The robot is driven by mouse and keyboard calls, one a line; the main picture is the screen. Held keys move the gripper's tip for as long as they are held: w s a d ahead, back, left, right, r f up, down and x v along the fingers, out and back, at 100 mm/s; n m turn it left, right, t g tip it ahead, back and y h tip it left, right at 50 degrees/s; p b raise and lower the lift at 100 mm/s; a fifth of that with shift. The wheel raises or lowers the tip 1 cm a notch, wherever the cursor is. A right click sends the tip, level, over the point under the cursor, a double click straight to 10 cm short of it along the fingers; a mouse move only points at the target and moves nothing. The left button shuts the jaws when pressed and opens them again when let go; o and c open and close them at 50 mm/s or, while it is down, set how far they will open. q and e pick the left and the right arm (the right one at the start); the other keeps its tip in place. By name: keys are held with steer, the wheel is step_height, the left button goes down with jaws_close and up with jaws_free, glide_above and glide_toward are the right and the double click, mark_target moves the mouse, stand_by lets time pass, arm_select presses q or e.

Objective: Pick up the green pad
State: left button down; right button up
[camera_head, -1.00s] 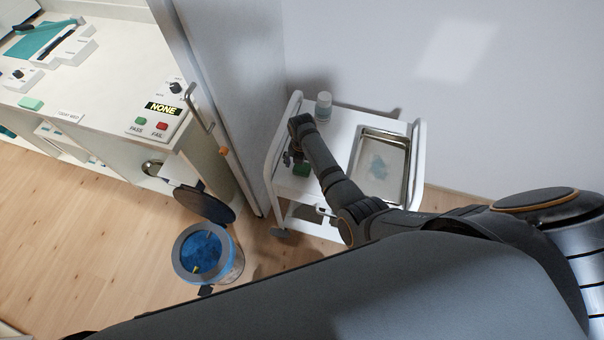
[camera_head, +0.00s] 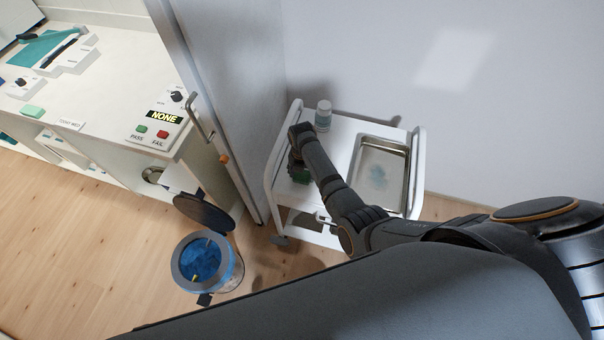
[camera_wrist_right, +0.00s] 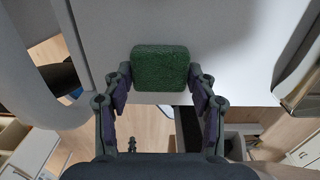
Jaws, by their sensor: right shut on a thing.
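The green pad (camera_wrist_right: 161,70) is a dark green, rough-textured block with rounded corners. In the right wrist view it sits between the fingertips of my right gripper (camera_wrist_right: 160,78), which is shut on it from both sides. In the head view the pad (camera_head: 302,177) is a small green patch at the left part of the white cart's top, mostly hidden by my right gripper (camera_head: 298,170). I cannot tell whether the pad touches the cart top or is just above it. My left gripper is not in view.
The white cart (camera_head: 342,135) also carries a white-capped jar (camera_head: 323,115) and a metal tray (camera_head: 402,190). A blue-lined bin (camera_head: 203,262) stands on the floor at left. A counter (camera_head: 108,95) holds a light green block (camera_head: 32,112) and a button panel. A wall is behind the cart.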

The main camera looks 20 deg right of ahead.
mark_target(302, 175)
step_height(302, 175, up, 8)
steer(key=p, duration=0.8)
steer(key=shift+r, duration=0.1)
steer(key=shift+r+b, duration=0.2)
steer(key=shift+b, duration=0.1)
steer(key=shift+r, duration=0.45)
